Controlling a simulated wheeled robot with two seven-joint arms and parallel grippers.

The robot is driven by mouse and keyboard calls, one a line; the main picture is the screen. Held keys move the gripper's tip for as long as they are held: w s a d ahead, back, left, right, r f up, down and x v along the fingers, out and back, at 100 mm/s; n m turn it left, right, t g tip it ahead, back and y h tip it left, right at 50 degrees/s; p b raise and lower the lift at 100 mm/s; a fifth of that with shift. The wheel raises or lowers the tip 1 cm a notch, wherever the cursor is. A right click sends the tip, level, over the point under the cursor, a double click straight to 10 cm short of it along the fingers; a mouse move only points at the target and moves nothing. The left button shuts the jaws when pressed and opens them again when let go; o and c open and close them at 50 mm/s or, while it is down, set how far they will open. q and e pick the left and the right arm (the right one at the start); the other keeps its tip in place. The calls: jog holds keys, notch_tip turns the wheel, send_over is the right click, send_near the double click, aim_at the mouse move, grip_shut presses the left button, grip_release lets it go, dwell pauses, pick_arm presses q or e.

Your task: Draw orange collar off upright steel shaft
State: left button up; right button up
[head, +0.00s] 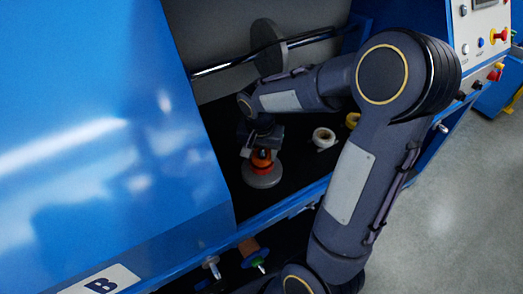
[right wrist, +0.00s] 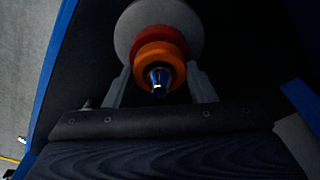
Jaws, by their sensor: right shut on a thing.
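The orange collar (head: 261,160) sits around the upright steel shaft, above a round grey base (head: 263,178) on the dark shelf. In the right wrist view the orange collar (right wrist: 174,55) is nearest me, with a red ring (right wrist: 160,35) behind it and the grey base (right wrist: 126,32) behind that. The steel shaft's tip (right wrist: 158,80) pokes out through the collar. My right gripper (right wrist: 159,70) has one finger on each side of the orange collar and is shut on it. My right gripper (head: 262,138) also shows from the head, partly dark. My left gripper is not in view.
A white ring (head: 323,137) and a yellow ring (head: 352,120) lie to the right on the shelf. Behind, a grey disc (head: 268,45) sits on a horizontal bar (head: 225,65). A blue panel (head: 90,120) fills the left. Coloured knobs are below the shelf edge.

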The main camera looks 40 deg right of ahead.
jog(key=shift+r+p, duration=1.25)
jog(key=shift+r, duration=0.7)
jog(key=shift+r+p, duration=1)
jog(key=shift+r, duration=0.3)
jog(key=shift+r+p, duration=1.5)
jog(key=shift+r, duration=0.55)
jog(key=shift+f, duration=0.15)
